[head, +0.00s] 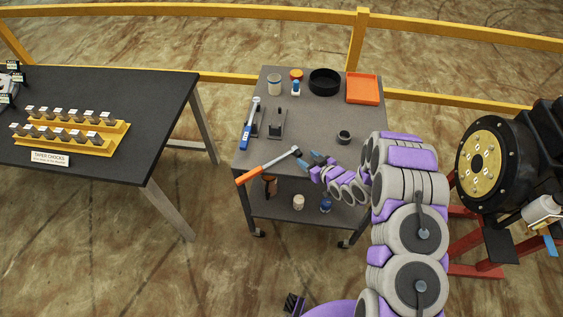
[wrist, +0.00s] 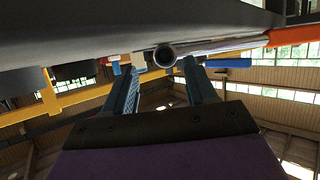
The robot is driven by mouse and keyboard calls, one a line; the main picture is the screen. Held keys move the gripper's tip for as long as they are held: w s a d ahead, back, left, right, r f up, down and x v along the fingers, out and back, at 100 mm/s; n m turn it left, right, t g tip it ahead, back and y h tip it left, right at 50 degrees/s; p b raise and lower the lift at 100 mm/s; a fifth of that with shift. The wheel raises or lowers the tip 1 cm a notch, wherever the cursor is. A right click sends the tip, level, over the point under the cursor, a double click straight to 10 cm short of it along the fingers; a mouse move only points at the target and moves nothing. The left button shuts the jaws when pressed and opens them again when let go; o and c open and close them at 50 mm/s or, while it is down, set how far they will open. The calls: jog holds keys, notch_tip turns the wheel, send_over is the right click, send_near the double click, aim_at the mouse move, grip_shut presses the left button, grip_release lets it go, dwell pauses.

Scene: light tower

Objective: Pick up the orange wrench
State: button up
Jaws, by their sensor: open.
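The orange wrench (head: 262,170) lies across the front edge of the grey cart top. Its orange handle points to the lower left and its dark head is at the right end. My gripper (head: 318,162) is just right of that head, blue fingers parted and pointing at it. In the wrist view the wrench's round dark head (wrist: 165,55) appears in the gap between the fingertips of my gripper (wrist: 162,76), with its shaft running right to the orange handle (wrist: 290,35). Nothing is gripped. I cannot tell whether the head is inside the jaws or just beyond them.
The cart (head: 315,128) also holds a blue-handled tool (head: 249,125), a black round tray (head: 324,82), an orange bin (head: 362,88) and a small dark ring (head: 344,137). A black table (head: 150,95) stands left. Machinery (head: 490,158) stands right.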

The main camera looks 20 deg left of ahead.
aim_at(298, 154)
jog(key=x, duration=0.3)
jog(key=s+x, duration=0.1)
jog(key=shift+w+a, duration=0.2)
jog(key=shift+a, duration=0.3)
jog(key=shift+d, duration=0.35)
jog(key=shift+c, duration=0.4)
grip_shut()
